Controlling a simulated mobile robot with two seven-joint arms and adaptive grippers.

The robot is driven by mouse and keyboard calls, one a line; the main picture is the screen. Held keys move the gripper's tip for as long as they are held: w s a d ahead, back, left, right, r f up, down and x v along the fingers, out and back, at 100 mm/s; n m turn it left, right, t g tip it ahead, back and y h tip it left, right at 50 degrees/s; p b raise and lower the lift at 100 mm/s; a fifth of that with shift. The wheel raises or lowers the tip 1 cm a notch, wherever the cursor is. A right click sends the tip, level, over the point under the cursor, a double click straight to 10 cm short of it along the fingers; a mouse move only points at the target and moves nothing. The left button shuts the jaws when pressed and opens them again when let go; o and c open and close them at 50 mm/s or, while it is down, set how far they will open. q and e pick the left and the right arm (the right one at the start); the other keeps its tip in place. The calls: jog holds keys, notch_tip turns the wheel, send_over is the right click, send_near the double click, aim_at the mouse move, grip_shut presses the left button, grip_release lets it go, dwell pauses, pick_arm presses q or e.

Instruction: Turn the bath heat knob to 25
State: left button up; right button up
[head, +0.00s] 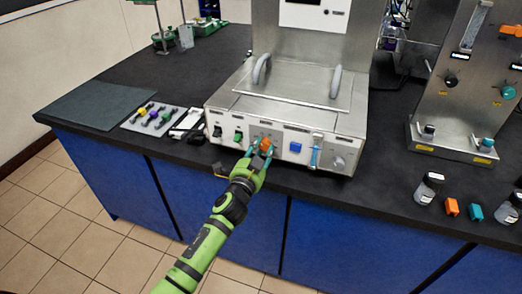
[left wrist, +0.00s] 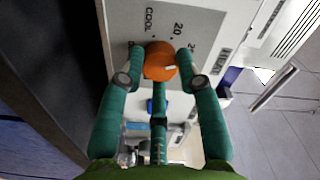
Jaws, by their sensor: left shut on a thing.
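The steel bath unit (head: 290,112) stands on the dark bench with a row of controls along its front. An orange knob (head: 265,143) is on that front panel, and it also shows in the left wrist view (left wrist: 158,62). A short white mark shows on the knob's right side there. The panel prints "COOL" and "20" above it; another label beginning with 2 is partly hidden by a finger. My left gripper (head: 261,152) is shut on the orange knob, with green fingers on both sides of it (left wrist: 160,68). My right gripper is not in view.
A green control (head: 238,136) sits left of the knob and a blue one (head: 295,147) right of it. A blue lever (head: 315,154) and a round dial (head: 338,162) are further right. Bottles and small blocks stand at the bench's right front.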

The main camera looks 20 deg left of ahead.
pick_arm(q)
jog(key=shift+r, duration=0.3)
jog(key=o, duration=1.1)
jog(key=shift+o, duration=0.2)
jog(key=shift+d+f, duration=0.1)
jog(key=shift+f, duration=0.05)
jog(key=s, duration=1.2)
jog(key=shift+a, duration=0.25)
